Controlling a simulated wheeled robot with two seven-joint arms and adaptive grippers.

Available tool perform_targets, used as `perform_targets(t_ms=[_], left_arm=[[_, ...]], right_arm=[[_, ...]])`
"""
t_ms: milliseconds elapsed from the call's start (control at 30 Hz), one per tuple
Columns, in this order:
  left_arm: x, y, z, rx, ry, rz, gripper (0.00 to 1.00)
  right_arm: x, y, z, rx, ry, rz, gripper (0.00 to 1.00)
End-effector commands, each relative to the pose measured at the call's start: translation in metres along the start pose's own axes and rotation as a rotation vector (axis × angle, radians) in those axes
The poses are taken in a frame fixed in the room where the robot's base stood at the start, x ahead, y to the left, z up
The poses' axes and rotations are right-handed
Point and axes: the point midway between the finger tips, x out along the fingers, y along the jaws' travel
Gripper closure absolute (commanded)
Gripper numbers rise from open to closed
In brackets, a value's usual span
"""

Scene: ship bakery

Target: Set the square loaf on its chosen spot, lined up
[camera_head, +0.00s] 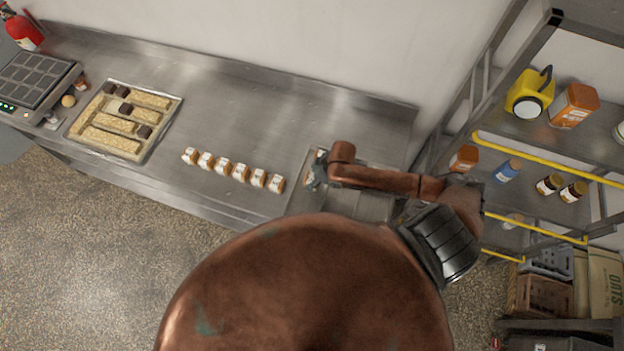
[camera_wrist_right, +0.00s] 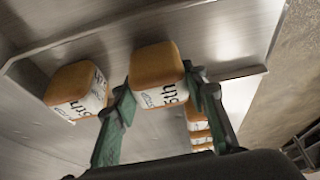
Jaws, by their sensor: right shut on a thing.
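My right gripper (camera_wrist_right: 163,98) is shut on a square loaf (camera_wrist_right: 158,65), a brown block with a white printed band, held between its green fingers. In the head view the right gripper (camera_head: 314,176) is just right of a row of similar loaves (camera_head: 240,172); the held loaf is hard to make out there. In the right wrist view another loaf (camera_wrist_right: 75,85) sits to the left, apart from the held one, and several more (camera_wrist_right: 198,128) line up to the right. Whether the held loaf touches the metal below is unclear. My left gripper is not in view.
The steel counter (camera_head: 260,105) is bare behind the row. A rimmed metal tray (camera_head: 300,200) lies under my right arm. A tray of long pale and dark pieces (camera_head: 128,154) lies left. A rack (camera_head: 535,135) with jars and bottles stands right.

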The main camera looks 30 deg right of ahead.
Motion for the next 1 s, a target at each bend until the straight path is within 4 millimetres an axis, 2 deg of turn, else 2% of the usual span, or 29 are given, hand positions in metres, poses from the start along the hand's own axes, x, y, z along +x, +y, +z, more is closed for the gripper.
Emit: perform_targets(t_ms=[400,433,500,667,1000], left_arm=[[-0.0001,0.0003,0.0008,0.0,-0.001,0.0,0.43],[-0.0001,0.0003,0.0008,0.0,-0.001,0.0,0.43],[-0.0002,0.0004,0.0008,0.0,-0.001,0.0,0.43],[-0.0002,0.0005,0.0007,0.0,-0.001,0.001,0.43],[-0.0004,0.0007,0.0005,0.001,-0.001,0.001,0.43]], right_arm=[[0.0068,0.0001,0.0026,-0.001,0.001,0.001,0.85],[0.0068,0.0001,0.0026,-0.002,0.001,0.001,0.59],[0.0065,0.0,0.0025,-0.002,0.001,0.001,0.54],[0.0064,0.0,0.0024,-0.002,0.001,0.001,0.43],[0.003,0.0001,0.0012,-0.002,0.001,0.001,0.43]])
